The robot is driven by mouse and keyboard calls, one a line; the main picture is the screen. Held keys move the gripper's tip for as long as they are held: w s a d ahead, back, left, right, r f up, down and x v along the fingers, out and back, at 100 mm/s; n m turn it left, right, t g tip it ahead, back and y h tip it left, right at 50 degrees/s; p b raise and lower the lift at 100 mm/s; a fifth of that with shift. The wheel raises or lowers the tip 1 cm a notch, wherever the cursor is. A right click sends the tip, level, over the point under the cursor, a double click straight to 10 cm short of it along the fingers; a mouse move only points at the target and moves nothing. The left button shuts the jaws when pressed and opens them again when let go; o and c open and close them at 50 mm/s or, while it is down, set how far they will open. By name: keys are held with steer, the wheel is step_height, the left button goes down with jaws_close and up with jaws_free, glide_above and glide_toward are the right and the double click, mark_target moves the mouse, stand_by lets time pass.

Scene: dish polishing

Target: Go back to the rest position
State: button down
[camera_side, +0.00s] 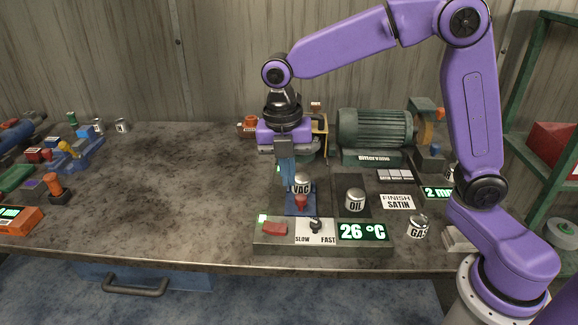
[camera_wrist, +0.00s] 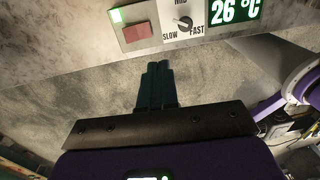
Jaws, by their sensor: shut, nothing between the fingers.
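My gripper (camera_side: 287,182) hangs from the purple arm over the workbench (camera_side: 185,190), with its fingers pointing down. Its blue fingers are together with nothing between them. In the side view the fingertips are just left of the VAC knob (camera_side: 301,186) and overlap the blue base near it; I cannot tell whether they touch. The wrist view shows the closed fingers (camera_wrist: 157,85) too, below the control panel in the picture.
The control panel (camera_side: 268,246) has a red switch (camera_side: 275,228), a SLOW/FAST dial (camera_side: 316,225) and a 26 °C display (camera_side: 362,231). An OIL knob (camera_side: 355,200) and a GAS knob (camera_side: 418,225) stand to the right. A green motor (camera_side: 375,128) is behind. The bench's middle left is clear.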

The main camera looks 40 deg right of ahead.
steer(key=shift+s+r, duration=0.1)
steer(key=shift+r, duration=0.55)
